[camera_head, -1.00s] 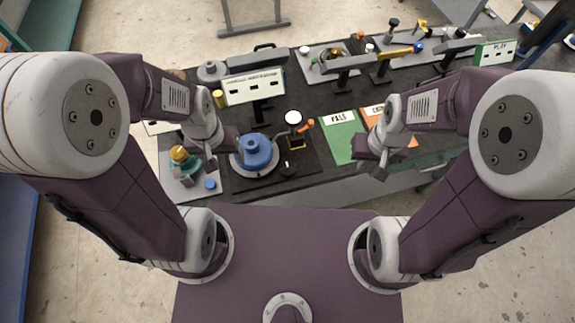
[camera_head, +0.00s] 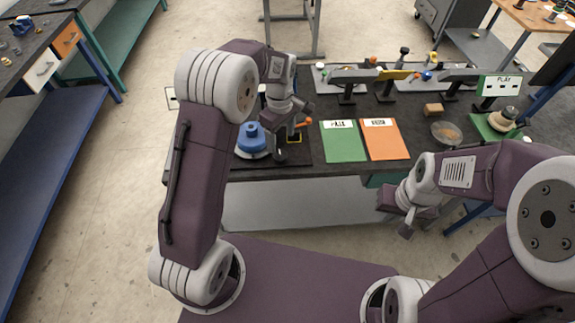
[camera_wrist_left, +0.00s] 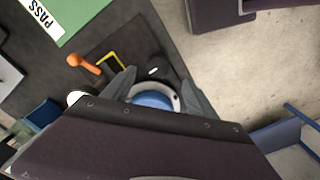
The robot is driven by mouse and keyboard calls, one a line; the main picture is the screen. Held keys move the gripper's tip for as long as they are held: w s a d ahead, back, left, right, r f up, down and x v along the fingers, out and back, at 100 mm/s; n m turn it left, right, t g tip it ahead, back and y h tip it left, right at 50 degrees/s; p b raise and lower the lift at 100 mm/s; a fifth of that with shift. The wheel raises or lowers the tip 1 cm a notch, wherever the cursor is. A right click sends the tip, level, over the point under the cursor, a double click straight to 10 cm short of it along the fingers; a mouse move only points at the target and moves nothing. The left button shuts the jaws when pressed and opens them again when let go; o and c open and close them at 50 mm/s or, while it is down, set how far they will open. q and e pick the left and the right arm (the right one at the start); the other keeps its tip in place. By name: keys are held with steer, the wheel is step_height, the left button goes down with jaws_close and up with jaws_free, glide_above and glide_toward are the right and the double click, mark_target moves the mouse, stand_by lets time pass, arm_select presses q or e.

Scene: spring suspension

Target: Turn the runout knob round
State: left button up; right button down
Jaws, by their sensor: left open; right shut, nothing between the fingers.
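A small dark knob with a white mark (camera_wrist_left: 153,71) is on the dark plate, seen between my left fingertips in the left wrist view. It shows as a dark round shape in the head view (camera_head: 280,156). Beside it, a blue round piece (camera_head: 251,138) sits on a pale disc; it also shows between the left fingers in the wrist view (camera_wrist_left: 152,100). My left gripper (camera_wrist_left: 158,76) is open, pointing down over this area; any contact is unclear. My right gripper (camera_head: 406,222) is shut and empty, in front of the bench at the right.
An orange lever (camera_head: 303,123) and a yellow bracket (camera_wrist_left: 110,60) stand close to the knob. Green (camera_head: 343,146) and orange (camera_head: 385,142) cards lie to the right. A glass dish (camera_head: 446,133) and a small brown block (camera_head: 433,110) are farther right.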

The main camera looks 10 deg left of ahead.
mark_target(280, 155)
arm_select(q)
steer(key=shift+w+a+f, duration=0.65)
steer(key=shift+f, duration=0.15)
steer(key=f, duration=0.4)
steer(key=f+p, duration=0.1)
steer(key=f, duration=0.3)
steer(key=shift+s+d, duration=0.2)
steer(key=shift+w+f, duration=0.1)
steer(key=shift+f, duration=0.05)
steer(key=c, duration=1.4)
